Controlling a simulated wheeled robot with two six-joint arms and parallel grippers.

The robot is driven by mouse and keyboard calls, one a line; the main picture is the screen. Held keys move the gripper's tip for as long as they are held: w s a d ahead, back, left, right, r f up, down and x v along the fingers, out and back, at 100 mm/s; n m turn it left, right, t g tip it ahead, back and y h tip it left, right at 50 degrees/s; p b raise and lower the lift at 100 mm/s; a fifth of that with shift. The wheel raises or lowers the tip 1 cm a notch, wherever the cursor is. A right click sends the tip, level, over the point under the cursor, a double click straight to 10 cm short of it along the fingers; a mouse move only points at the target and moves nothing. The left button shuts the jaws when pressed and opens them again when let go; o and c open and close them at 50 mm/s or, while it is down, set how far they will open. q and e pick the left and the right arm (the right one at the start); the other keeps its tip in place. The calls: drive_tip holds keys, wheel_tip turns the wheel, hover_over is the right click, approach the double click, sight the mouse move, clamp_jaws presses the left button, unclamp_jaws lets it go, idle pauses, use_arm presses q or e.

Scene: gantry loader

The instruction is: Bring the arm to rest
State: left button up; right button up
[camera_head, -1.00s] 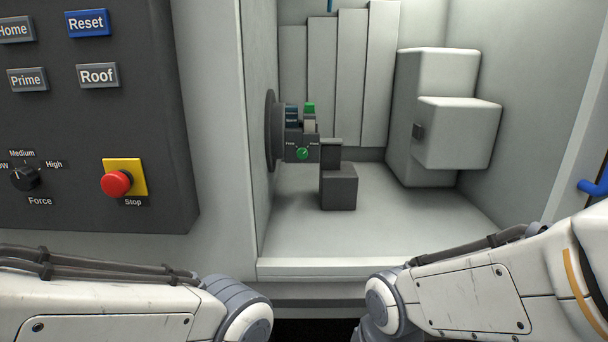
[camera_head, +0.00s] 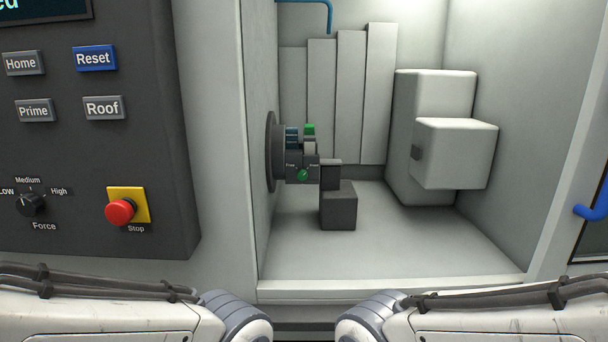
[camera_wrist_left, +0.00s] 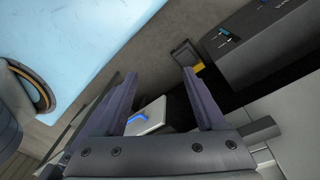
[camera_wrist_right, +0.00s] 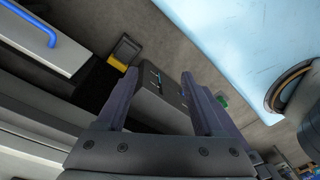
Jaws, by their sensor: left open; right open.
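My left gripper (camera_wrist_left: 160,98) shows in the left wrist view with its two fingers apart and nothing between them. My right gripper (camera_wrist_right: 160,98) shows in the right wrist view, also with fingers apart and empty. In the head view only links of my two arms show, folded low at the left and right of the bottom edge. Both grippers are out of the head view. No object is held.
The machine's chamber stands open ahead, with a chuck (camera_head: 272,152), a dark block (camera_head: 338,206) and a white housing (camera_head: 455,153). A control panel with a red stop button (camera_head: 120,212) is at left. A blue handle (camera_head: 592,210) is at right.

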wheel_tip(320, 180, up, 14)
drive_tip(key=p, duration=1.2)
drive_tip(key=shift+p, duration=0.35)
drive_tip(key=shift+r, duration=0.1)
